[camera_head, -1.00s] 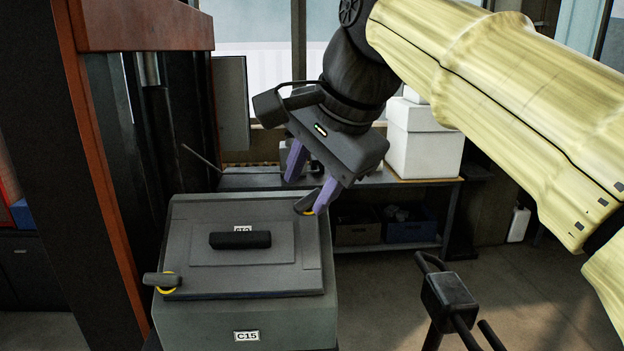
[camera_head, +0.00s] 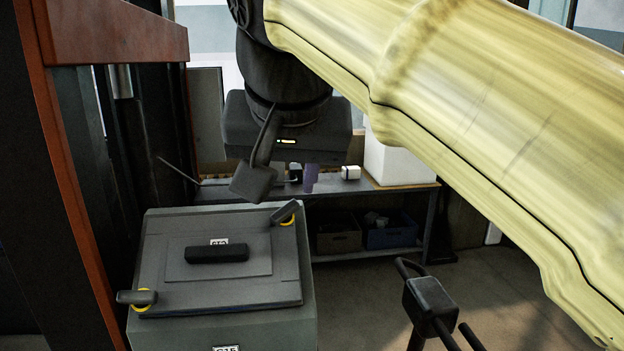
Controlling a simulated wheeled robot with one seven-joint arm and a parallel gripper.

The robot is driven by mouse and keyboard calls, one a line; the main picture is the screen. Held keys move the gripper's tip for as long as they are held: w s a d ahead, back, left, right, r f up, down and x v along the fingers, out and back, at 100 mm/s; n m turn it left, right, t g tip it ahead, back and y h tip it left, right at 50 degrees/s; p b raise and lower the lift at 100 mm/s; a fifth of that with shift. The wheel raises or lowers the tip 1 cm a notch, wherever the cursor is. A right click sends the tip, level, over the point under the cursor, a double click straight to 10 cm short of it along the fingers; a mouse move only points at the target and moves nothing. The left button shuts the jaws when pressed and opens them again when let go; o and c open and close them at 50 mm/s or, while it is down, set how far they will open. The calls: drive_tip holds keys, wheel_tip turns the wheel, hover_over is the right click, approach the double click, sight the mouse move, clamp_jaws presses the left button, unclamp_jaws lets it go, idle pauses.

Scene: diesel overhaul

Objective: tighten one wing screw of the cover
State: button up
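The grey cover (camera_head: 170,262) lies on top of a grey housing (camera_head: 220,333). It has a black bar handle (camera_head: 216,253) in the middle. One wing screw (camera_head: 137,297) is at the cover's front left corner and another wing screw (camera_head: 285,212) at its back right corner. Each has a dark wing, with yellow showing beneath it. My gripper (camera_head: 285,185) hangs above and behind the cover's back edge, clear of both screws. One purple finger shows; the other seems hidden behind the dark block on the wrist. Nothing shows held; the gripper looks open.
A workbench (camera_head: 340,195) stands behind the housing, with a white box (camera_head: 398,160) on it and a blue crate (camera_head: 390,232) beneath. A tall dark frame with an orange-red edge (camera_head: 70,190) rises close on the left.

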sight(285, 210)
drive_tip(key=n, duration=0.9)
drive_tip(key=w+f+n, duration=0.1)
drive_tip(key=n, duration=0.8)
drive_tip(key=f+n, duration=0.1)
drive_tip(key=n, duration=0.7)
drive_tip(key=shift+w+a+f+n, duration=0.2)
drive_tip(key=shift+w+n, duration=0.2)
drive_tip(key=shift+w+f+b, duration=0.25)
drive_tip(key=shift+f+b, duration=0.05)
drive_tip(key=shift+f, duration=0.2)
drive_tip(key=shift+w+a+f, duration=0.1)
drive_tip(key=shift+w+a, duration=0.05)
drive_tip(key=shift+w, duration=0.1)
drive_tip(key=shift+s, duration=0.1)
drive_tip(key=shift+f, duration=0.15)
drive_tip(key=shift+b+x, duration=0.65)
drive_tip(key=shift+x, duration=1.25)
drive_tip(key=shift+c, duration=0.3)
